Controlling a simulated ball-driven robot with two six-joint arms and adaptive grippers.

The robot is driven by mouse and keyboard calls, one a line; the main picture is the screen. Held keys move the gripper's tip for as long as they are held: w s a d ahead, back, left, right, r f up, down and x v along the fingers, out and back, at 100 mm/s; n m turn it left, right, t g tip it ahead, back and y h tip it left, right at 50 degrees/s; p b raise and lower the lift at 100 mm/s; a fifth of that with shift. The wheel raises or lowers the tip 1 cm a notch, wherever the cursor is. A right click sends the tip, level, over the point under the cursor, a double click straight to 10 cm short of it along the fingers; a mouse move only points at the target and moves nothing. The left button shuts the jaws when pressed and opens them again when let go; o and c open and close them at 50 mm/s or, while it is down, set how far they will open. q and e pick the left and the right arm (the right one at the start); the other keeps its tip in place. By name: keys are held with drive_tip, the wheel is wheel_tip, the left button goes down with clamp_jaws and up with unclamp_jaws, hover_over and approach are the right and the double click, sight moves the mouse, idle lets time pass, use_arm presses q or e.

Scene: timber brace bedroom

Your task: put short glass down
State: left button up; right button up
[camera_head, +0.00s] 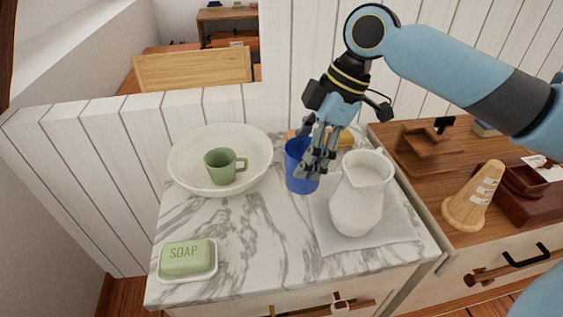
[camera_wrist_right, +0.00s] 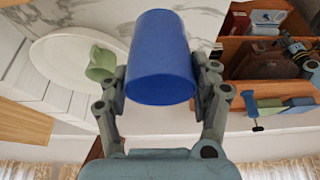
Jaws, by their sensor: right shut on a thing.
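The short glass (camera_head: 297,178) is plain blue and looks upright. It is over the middle of the marble top, between the white bowl and the white pitcher. My right gripper (camera_head: 316,158) comes down from above and is shut on the glass, with its fingers covering part of it. In the right wrist view the blue glass (camera_wrist_right: 160,62) sits between the two fingers. I cannot tell whether its base touches the marble. My left gripper is not in view.
The white bowl (camera_head: 182,167) holds a green mug (camera_head: 221,167). The white pitcher (camera_head: 360,195) stands on a grey cloth (camera_head: 400,225), close right of the glass. A soap bar (camera_head: 187,257) lies on a dish at front left. The marble (camera_head: 260,235) in front is clear.

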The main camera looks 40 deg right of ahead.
drive_tip(key=shift+a+f, duration=0.1)
drive_tip(key=shift+f, duration=0.35)
drive_tip(key=shift+a+f, duration=0.2)
drive_tip(key=shift+a, duration=0.15)
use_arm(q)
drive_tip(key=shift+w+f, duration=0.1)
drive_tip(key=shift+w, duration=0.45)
use_arm(e)
drive_tip(key=shift+w+a+f, duration=0.3)
drive_tip(key=shift+a+f, duration=1.45)
drive_tip(key=shift+w+a+f, duration=0.3)
drive_tip(key=shift+a+f, duration=1.4)
drive_tip(key=shift+a, duration=0.1)
drive_tip(key=shift+w+a+f, duration=0.3)
drive_tip(key=shift+a+f, duration=1.45)
drive_tip(key=o, duration=1.4)
drive_tip(key=shift+f, duration=0.1)
